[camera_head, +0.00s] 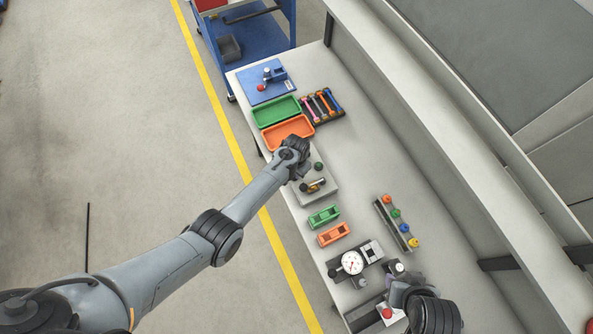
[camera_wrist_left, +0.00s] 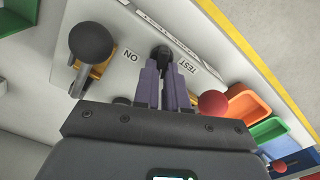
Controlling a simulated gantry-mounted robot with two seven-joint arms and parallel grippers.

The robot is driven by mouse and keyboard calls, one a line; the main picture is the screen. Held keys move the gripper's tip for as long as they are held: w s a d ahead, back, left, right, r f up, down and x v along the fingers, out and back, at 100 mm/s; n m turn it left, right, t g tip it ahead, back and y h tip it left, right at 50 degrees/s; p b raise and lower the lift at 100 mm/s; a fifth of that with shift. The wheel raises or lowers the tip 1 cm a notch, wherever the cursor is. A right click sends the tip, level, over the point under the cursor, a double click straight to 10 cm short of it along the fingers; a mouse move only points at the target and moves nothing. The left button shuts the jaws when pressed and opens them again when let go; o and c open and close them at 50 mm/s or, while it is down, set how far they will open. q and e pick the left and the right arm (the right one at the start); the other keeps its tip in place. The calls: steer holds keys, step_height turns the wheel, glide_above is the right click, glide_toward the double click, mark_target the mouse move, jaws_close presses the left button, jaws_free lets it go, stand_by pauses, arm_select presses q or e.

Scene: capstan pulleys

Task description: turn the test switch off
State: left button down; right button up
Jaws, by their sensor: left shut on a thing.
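The test switch (camera_wrist_left: 163,52) is a small black lever on the light panel, between an "ON" label (camera_wrist_left: 131,56) and a "TEST" label (camera_wrist_left: 187,67) in the left wrist view. My left gripper (camera_wrist_left: 162,68) has its purple fingers shut on the switch. In the head view the panel box (camera_head: 325,197) sits on the bench, and my left gripper (camera_head: 298,172) is over its far end; the switch is hidden there by my arm. My right arm is at the bottom right of the head view; the state of its gripper does not show clearly.
Beside the switch stand a black-knobbed lever (camera_wrist_left: 92,45) on a yellow base and a red ball knob (camera_wrist_left: 213,103). Orange (camera_head: 287,134) and green (camera_head: 276,111) trays lie beyond the panel. A dial gauge (camera_head: 351,263) stands nearer.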

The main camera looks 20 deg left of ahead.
arm_select(q)
steer(key=shift+n, duration=0.4)
steer(key=c, duration=1.2)
jaws_free()
steer(key=shift+r, duration=0.45)
step_height(320, 180, up, 10)
steer(key=shift+f+p, duration=0.1)
steer(key=shift+p, duration=0.65)
